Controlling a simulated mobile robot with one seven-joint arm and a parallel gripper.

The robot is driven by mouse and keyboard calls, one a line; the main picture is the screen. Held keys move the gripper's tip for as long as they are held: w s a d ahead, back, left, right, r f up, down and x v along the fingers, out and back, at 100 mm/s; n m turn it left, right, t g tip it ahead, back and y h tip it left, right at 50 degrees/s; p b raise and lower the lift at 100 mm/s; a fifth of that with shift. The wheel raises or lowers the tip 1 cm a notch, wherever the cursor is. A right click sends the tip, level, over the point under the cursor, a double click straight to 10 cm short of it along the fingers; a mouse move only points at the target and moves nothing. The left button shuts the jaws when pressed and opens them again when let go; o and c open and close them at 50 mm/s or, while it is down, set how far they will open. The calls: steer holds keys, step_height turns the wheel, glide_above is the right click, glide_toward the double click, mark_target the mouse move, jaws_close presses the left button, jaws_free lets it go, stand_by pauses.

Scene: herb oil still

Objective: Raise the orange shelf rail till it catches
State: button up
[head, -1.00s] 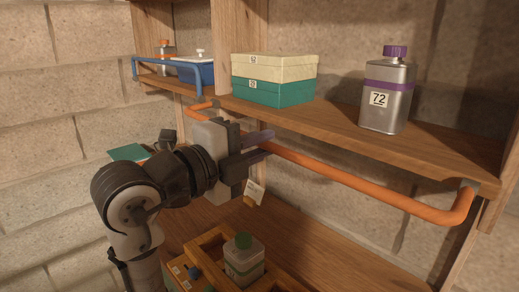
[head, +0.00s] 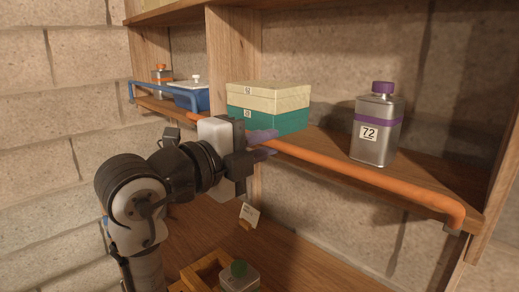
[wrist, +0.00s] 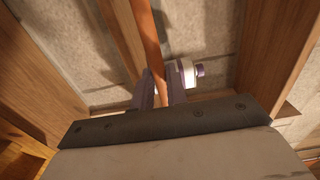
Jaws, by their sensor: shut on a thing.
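The orange shelf rail (head: 350,172) runs along the front of the upper shelf, from behind my gripper to a bent end at the right. It stands at about the height of the shelf's front edge. My gripper (head: 268,145) is shut on the rail left of its middle, with its purple-grey fingers around the bar. In the wrist view the rail (wrist: 150,45) passes between the two fingertips (wrist: 157,90). The rail's left end is partly hidden behind my gripper. Whether it has caught cannot be seen.
On the upper shelf (head: 325,143) stand a cream and teal box stack (head: 268,105) and a metal flask with a purple cap (head: 376,130). A blue rail (head: 165,83) fronts the left bay. A green-capped bottle (head: 239,278) stands below in a wooden crate.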

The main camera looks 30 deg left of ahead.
steer(key=shift+w+d+r+p, duration=0.2)
steer(key=shift+w+r+p, duration=0.3)
steer(key=shift+w+r, duration=0.65)
steer(key=shift+o, duration=0.3)
steer(key=shift+w+d+r+p, duration=0.15)
steer(key=shift+w+r, duration=0.2)
steer(key=shift+w, duration=0.25)
steer(key=shift+w+d+r+p, duration=0.15)
steer(key=shift+w+r, duration=0.15)
steer(key=shift+w, duration=0.3)
steer(key=shift+o, duration=1.3)
steer(key=shift+w+d+r, duration=0.2)
steer(key=shift+w, duration=0.3)
steer(key=shift+o, duration=0.2)
steer(key=shift+x, duration=0.8)
steer(key=o, duration=0.6)
steer(key=shift+d, duration=0.35)
steer(key=shift+a, duration=0.1)
